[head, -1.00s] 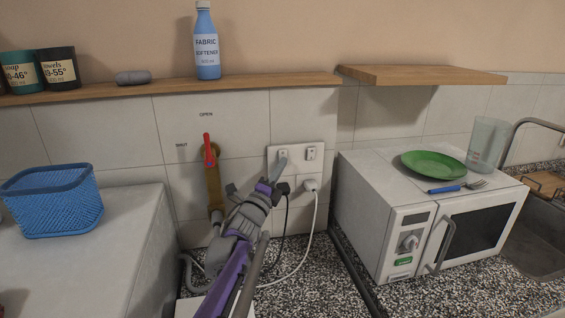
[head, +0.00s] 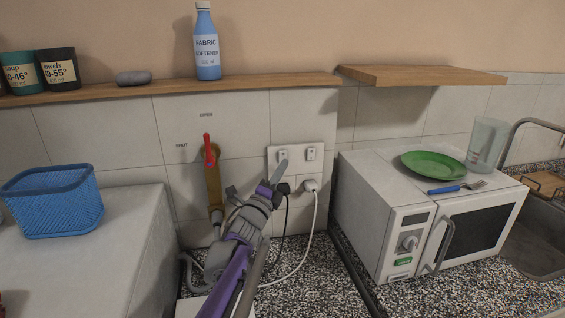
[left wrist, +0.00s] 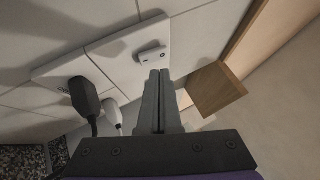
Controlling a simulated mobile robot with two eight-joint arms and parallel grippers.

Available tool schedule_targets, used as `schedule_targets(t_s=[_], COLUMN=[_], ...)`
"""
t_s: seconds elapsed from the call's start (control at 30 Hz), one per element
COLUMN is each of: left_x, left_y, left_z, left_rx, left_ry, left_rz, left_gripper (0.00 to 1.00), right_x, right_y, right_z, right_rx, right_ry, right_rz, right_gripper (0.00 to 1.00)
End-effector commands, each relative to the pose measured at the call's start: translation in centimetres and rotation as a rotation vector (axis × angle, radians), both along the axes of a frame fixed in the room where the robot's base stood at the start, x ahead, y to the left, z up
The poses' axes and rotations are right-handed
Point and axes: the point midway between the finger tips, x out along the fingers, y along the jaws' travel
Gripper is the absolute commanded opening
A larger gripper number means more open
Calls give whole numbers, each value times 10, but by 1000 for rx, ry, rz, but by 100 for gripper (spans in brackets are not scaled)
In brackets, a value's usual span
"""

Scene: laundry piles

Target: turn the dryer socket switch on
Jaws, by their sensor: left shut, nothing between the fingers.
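The white double socket plate (head: 297,154) is on the tiled wall. It has a left switch (head: 283,154) and a right switch (head: 311,153). A black plug (head: 283,188) sits in the left socket and a pale plug (head: 310,186) in the right one. I cannot tell which serves the dryer. In the left wrist view, the shut fingers (left wrist: 159,73) point at a raised switch (left wrist: 151,56); contact is unclear. My right gripper is not in view.
A brass valve with a red handle (head: 208,149) is left of the plate. A wooden shelf (head: 250,81) runs above. A microwave (head: 405,255) with a green plate on top stands right. A blue basket (head: 52,200) is at left. Cables hang below the plugs.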

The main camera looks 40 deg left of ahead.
Motion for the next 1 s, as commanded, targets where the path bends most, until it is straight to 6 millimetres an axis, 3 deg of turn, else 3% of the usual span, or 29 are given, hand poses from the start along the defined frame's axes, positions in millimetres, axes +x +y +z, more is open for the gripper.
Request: schedule_targets(t_s=[0.17, 0.6, 1.0], left_x=[-3, -28, -31], left_y=[-4, -36, -39], left_z=[1, 6, 6], left_rx=[0, 0, 1], left_ry=[0, 0, 0], left_rz=[0, 0, 0], left_gripper=[0, 0, 0], right_x=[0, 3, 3], right_y=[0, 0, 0], right_z=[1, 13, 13], right_rx=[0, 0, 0], right_ry=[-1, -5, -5], right_rz=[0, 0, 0], right_gripper=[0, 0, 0])
